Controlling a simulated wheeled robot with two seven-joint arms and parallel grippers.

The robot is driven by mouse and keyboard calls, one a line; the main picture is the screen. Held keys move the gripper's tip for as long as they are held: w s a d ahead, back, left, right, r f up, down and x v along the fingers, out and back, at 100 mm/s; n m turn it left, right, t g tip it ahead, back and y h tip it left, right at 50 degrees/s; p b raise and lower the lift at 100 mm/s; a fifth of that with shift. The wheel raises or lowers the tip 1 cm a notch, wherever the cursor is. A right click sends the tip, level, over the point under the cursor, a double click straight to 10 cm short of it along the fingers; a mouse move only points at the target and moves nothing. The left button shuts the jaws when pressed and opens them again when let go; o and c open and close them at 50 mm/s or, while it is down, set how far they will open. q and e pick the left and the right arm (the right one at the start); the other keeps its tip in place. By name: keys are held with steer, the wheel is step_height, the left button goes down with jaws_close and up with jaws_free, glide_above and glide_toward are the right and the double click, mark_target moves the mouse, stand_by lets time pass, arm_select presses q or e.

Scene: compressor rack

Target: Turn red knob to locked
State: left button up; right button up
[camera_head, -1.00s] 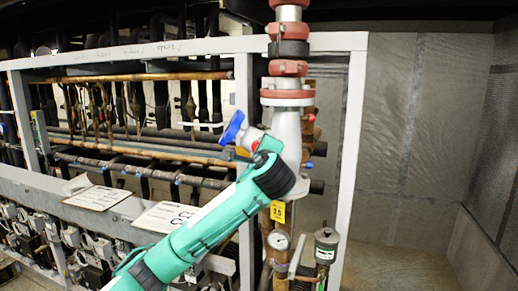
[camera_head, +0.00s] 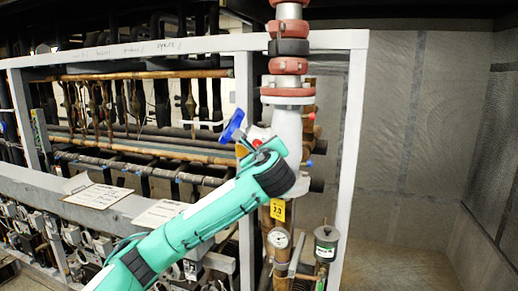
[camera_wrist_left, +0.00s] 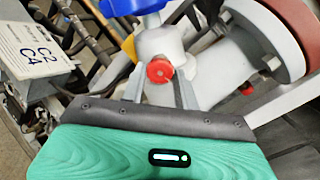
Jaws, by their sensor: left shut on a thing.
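The red knob (camera_wrist_left: 159,71) sits on the white valve body (camera_wrist_left: 170,45) in the left wrist view. My left gripper (camera_wrist_left: 160,78) has one grey finger on each side of the knob and is shut on it. In the head view my left gripper (camera_head: 262,143) is at the valve on the white vertical pipe, and my wrist hides part of that pipe. A blue handle (camera_head: 232,126) stands out to the left of the valve; it also shows at the top of the left wrist view (camera_wrist_left: 135,6). My right gripper is not in view.
The white pipe (camera_head: 288,125) has red and black couplings above. A gauge (camera_head: 279,238), a yellow tag (camera_head: 277,210) and a small canister (camera_head: 326,243) are below the wrist. Rack pipes and sign plates (camera_head: 98,196) lie to the left. Open room is at the right.

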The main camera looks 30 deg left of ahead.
arm_select(q)
steer(key=shift+f, duration=0.15)
steer(key=o, duration=1)
steer(key=shift+c, duration=0.2)
steer(key=shift+d, duration=0.1)
steer(key=b+v, duration=0.5)
steer(key=v, duration=0.8)
steer(key=shift+s+d+b, duration=0.2)
steer(key=shift+s+b, duration=0.05)
steer(key=shift+b, duration=0.15)
